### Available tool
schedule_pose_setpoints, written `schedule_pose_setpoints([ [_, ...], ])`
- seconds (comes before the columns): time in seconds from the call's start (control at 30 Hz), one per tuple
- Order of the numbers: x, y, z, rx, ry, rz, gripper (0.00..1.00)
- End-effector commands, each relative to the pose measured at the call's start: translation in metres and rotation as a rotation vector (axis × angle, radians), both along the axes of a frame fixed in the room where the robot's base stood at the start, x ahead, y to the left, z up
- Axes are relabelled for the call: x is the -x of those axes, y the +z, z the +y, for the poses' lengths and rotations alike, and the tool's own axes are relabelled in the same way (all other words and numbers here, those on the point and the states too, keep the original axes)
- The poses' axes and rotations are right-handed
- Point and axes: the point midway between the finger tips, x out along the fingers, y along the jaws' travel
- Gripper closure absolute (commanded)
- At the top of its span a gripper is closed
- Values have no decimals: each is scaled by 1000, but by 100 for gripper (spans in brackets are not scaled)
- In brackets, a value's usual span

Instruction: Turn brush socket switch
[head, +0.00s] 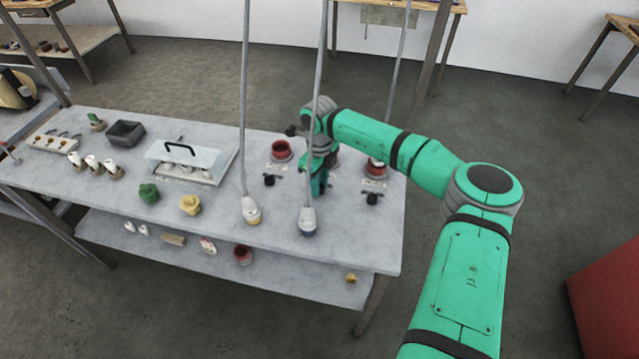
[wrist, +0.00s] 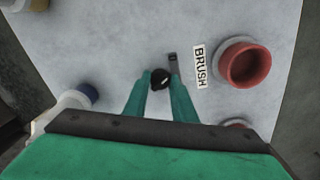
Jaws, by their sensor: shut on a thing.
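In the wrist view the brush socket switch is a small black knob (wrist: 161,79) with a white mark on top. A white label (wrist: 200,67) reading BRUSH lies to its right, beside a red-rimmed round socket (wrist: 245,64). My gripper (wrist: 160,88) has its two teal fingers on either side of the knob, shut on it. A short dark strip (wrist: 173,59) shows just above the knob. In the head view my gripper (head: 318,191) is low over the table's right part, and it hides the knob there.
The table (head: 225,238) holds other red sockets (head: 281,149) (head: 376,168) with black switches (head: 372,198). Hanging cables end in a yellow-banded plug (head: 251,211) and a blue-banded plug (head: 307,222) close by my gripper. A clear-covered box (head: 187,158) stands further left.

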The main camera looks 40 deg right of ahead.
Motion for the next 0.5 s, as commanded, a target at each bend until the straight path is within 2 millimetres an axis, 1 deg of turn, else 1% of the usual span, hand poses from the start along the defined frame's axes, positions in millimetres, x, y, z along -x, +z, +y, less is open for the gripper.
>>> schedule_pose_setpoints([
  [0.17,-1,1,0,1,0,-1,98],
  [0.2,-1,1,0,1,0,-1,71],
  [0.27,0,1,0,1,0,-1,57],
  [0.5,0,0,0,0,-1,0,57],
])
